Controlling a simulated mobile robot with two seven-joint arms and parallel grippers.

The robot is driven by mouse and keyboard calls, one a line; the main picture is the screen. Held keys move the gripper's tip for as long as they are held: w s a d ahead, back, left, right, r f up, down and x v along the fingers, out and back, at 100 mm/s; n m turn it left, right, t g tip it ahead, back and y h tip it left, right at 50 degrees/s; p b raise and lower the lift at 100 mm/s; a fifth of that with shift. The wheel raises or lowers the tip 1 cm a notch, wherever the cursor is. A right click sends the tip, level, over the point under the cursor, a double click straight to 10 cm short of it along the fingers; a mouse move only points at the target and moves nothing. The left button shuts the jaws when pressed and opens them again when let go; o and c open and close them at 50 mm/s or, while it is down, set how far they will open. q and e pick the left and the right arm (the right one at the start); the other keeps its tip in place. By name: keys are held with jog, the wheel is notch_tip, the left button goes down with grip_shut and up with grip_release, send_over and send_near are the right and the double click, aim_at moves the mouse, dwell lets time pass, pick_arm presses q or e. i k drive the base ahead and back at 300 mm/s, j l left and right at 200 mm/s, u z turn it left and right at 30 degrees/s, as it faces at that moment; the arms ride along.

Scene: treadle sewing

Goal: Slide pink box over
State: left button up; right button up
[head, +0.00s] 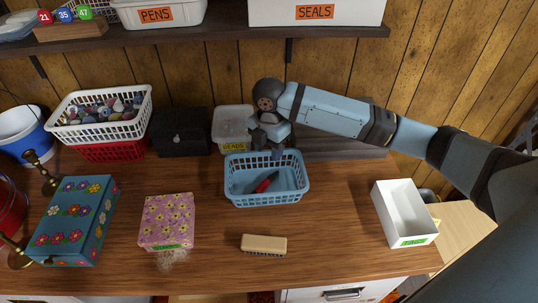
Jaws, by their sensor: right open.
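The pink box (168,219) with yellow flowers and a green label on its front edge sits on the wooden table, left of centre. A pale, frayed patch (172,258) shows just below its front edge. My right gripper (268,146) is open at the back rim of a light blue basket (264,198), well to the right of and behind the pink box. Its fingers point down, and whether they touch the basket is unclear. My left gripper is out of view.
A blue flowered box (75,222) stands left of the pink box, a wooden brush (263,244) to its right. A beads tub (232,127), dark box (181,132) and white basket (101,116) line the back. A white tray (404,212) is at right. Bare table surrounds the pink box.

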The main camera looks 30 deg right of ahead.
aim_at(167, 222)
jog(key=k, duration=1)
